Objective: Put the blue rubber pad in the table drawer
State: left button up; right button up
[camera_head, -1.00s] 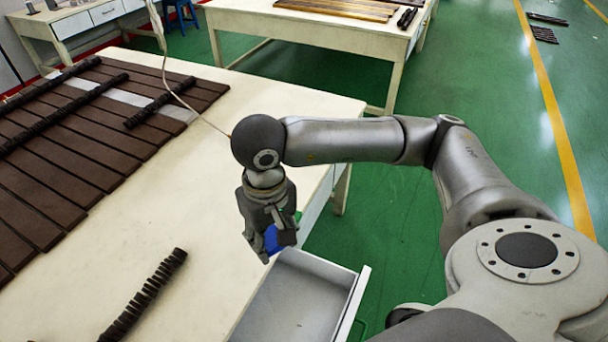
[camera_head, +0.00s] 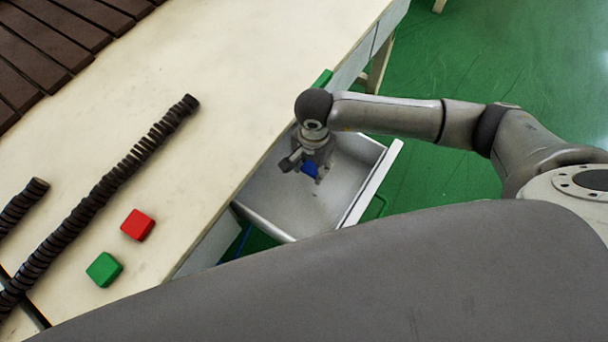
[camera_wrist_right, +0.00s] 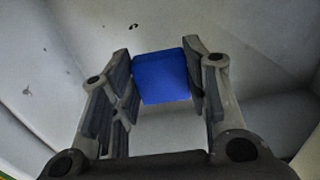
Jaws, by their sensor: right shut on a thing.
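The blue rubber pad (camera_head: 309,169) is held between the fingers of my right gripper (camera_head: 305,168). In the right wrist view the blue pad (camera_wrist_right: 161,77) sits between the two fingertips of my right gripper (camera_wrist_right: 160,80), touching them. The table drawer (camera_head: 350,205) is pulled open and looks empty apart from the gripper and pad. In the head view the gripper and pad are over the inside of the drawer. The right wrist view shows pale drawer surfaces around them. I cannot tell whether the pad touches the drawer floor. My left gripper is not in view.
A red pad (camera_head: 137,225) and a green pad (camera_head: 104,269) lie on the cream table (camera_head: 240,80). A long row of dark discs (camera_head: 110,185) and dark brown bars (camera_head: 70,35) also lie there. A green object (camera_head: 322,80) shows at the table edge behind my wrist.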

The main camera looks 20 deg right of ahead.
aim_at(311, 182)
jog(key=shift+f, duration=3.05)
jog(key=shift+f, duration=0.15)
jog(key=o, duration=1)
notch_tip(311, 182, up, 12)
jog(key=shift+r, duration=0.2)
